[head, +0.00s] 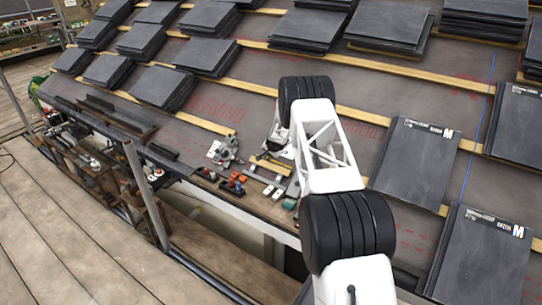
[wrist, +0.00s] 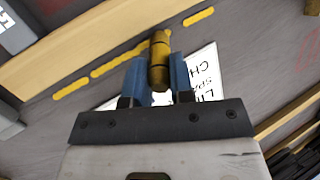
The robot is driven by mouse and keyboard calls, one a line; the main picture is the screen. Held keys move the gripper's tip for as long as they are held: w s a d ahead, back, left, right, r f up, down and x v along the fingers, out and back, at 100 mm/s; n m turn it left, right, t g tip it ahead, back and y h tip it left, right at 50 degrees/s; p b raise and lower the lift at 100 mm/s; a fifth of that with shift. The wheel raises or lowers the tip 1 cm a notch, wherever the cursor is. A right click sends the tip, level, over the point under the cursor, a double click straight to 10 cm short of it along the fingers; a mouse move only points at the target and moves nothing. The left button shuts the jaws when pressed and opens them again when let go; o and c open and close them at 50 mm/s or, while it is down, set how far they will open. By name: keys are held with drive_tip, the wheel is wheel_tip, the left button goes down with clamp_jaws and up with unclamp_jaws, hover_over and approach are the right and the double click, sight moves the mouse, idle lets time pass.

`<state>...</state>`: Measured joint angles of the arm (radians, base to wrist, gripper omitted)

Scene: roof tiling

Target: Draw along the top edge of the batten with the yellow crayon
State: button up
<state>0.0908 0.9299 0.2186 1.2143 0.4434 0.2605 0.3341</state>
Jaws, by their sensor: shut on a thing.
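In the wrist view the yellow crayon (wrist: 159,62) stands between the two blue fingers of my gripper (wrist: 160,78), which is shut on it. The crayon's far end is close to the edge of the pale wooden batten (wrist: 85,42), which runs diagonally across the upper left. I cannot tell whether the tip touches. Broken yellow marks (wrist: 120,61) lie on the grey surface along that edge, on both sides of the crayon. In the head view my arm hides the crayon and most of the gripper.
A white card with black lettering (wrist: 204,76) lies under the gripper in the wrist view. In the head view, slate stacks (head: 162,87) and printed slates (head: 415,160) stand on the roof. Small tools (head: 233,183) cover a bench near the roof's lower edge.

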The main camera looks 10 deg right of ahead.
drive_tip(key=shift+w+a, duration=0.1)
idle(0.3)
drive_tip(key=shift+w+a, duration=0.25)
drive_tip(key=shift+w+a, duration=1)
idle(1.5)
drive_tip(key=shift+w+a, duration=0.15)
drive_tip(key=shift+w, duration=0.05)
idle(0.6)
wheel_tip(320, 180, up, 10)
drive_tip(key=s+a, duration=0.2)
drive_tip(key=a, duration=0.1)
drive_tip(key=shift+s+f, duration=0.15)
drive_tip(key=shift+s, duration=0.25)
idle(0.5)
drive_tip(key=shift+s, duration=0.1)
idle(0.3)
